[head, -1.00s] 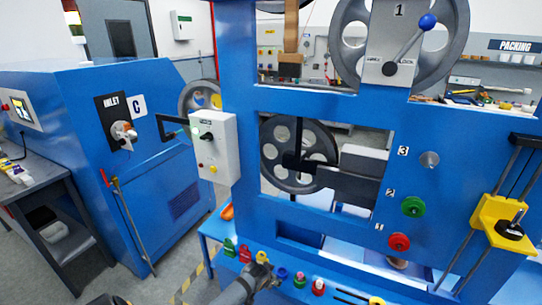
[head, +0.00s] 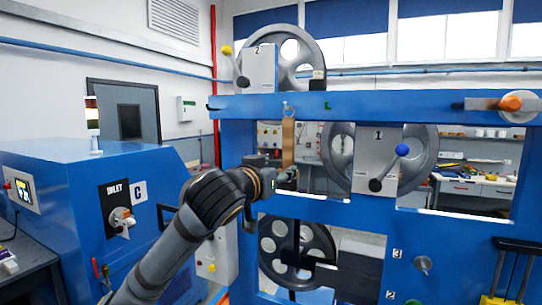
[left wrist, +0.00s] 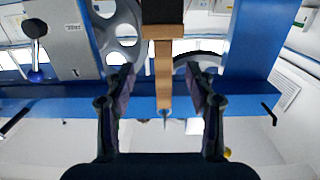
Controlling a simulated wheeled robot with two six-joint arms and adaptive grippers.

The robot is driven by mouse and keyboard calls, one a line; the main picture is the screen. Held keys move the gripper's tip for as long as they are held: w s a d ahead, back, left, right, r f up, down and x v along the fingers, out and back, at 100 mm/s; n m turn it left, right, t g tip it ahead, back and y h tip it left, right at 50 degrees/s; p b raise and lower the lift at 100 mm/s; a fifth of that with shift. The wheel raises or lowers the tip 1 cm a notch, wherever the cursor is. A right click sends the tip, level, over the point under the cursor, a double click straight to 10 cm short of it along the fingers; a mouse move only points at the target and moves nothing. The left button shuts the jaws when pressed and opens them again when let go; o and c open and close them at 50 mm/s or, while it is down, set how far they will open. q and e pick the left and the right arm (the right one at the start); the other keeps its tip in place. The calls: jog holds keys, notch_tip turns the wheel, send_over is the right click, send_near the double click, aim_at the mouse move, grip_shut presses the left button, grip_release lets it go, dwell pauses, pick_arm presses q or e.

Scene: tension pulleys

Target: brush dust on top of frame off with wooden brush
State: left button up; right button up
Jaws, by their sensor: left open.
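The wooden brush (head: 288,140) hangs from a hook on the front of the blue frame (head: 370,106), below its top beam. In the left wrist view, the brush handle (left wrist: 163,75) runs between the fingers, with its dark head at the picture's top. My left gripper (head: 284,178) is in front of the brush's lower part and hides it in the head view. In the left wrist view, the left gripper (left wrist: 160,80) is open, with one finger on each side of the handle. Contact cannot be told. Dust on the beam cannot be made out. My right gripper is out of view.
Wheel 2 (head: 303,48) stands above the beam and wheel 1 (head: 340,150) sits behind it. A blue-knobbed lever (head: 390,165) is right of the brush. An orange-capped part (head: 512,101) is on the beam's right end. A blue machine (head: 75,190) stands at left.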

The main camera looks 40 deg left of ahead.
aim_at(287, 153)
pick_arm(q)
jog(key=w+r+p, duration=0.1)
jog(key=w+p, duration=0.1)
jog(key=w+a+r+p, duration=0.1)
jog(key=w+p, duration=0.2)
jog(key=w+a+p, duration=0.1)
jog(key=w+p, duration=0.1)
jog(key=w, duration=0.1)
jog(key=shift+a+r, duration=0.15)
jog(key=shift+r, duration=0.25)
jog(key=shift+w+a+f+p, duration=0.1)
jog(key=shift+w+f+p, duration=0.1)
jog(key=shift+w+p, duration=0.3)
grip_shut()
